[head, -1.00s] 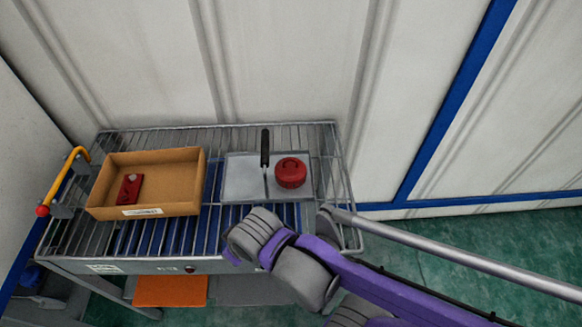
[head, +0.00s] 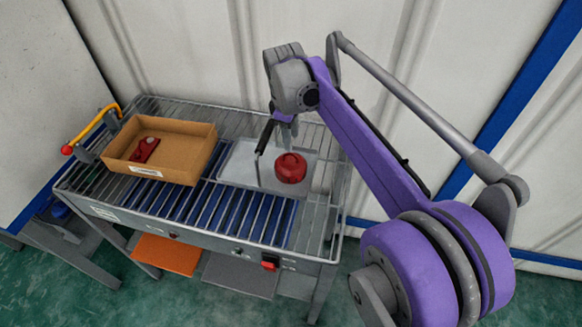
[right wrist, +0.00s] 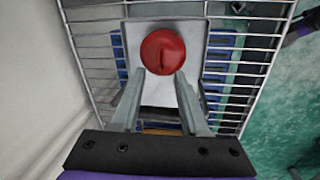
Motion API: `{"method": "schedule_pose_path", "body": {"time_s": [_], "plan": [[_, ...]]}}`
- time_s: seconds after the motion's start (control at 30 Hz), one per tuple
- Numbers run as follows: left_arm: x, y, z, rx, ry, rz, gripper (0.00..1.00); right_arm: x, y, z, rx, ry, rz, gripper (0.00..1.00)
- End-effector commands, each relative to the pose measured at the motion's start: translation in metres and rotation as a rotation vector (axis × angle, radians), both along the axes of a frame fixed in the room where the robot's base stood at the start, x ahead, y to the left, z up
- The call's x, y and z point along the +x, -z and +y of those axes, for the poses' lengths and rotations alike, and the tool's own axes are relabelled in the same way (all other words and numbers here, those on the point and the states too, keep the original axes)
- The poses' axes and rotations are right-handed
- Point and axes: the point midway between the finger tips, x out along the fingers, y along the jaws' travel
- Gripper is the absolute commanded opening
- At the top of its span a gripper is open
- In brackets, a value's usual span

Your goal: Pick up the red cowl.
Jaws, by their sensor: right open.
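The red cowl (head: 290,167) is a round red piece with a raised ridge on top. It sits on a grey metal tray (head: 238,163) on the wire-topped bench. In the right wrist view the cowl (right wrist: 163,51) lies just beyond my right gripper (right wrist: 159,74), centred between its two fingers. The fingers are apart and nothing is between them. In the head view my right gripper (head: 285,128) points down just behind the cowl, mostly hidden by the wrist. My left gripper is not in view.
A cardboard box (head: 190,168) holding a red part (head: 145,150) stands at the bench's left. A yellow bar (head: 92,128) rises at the left end. The wall is close behind.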

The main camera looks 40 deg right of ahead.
Motion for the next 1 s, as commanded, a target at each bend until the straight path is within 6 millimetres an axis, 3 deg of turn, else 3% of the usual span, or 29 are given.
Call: {"method": "schedule_pose_path", "body": {"time_s": [0.27,0.5,0.8,1.0], "plan": [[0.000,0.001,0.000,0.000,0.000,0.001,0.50,0.003,0.025,-0.004,0.000,0.001,-0.001,0.45],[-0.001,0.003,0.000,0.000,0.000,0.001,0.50,0.006,0.058,-0.009,0.000,0.001,-0.001,0.45],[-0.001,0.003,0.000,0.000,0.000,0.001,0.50,0.007,0.064,-0.010,0.000,0.001,-0.001,0.45],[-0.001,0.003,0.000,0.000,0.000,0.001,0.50,0.007,0.064,-0.010,0.000,0.001,-0.001,0.11]]}}
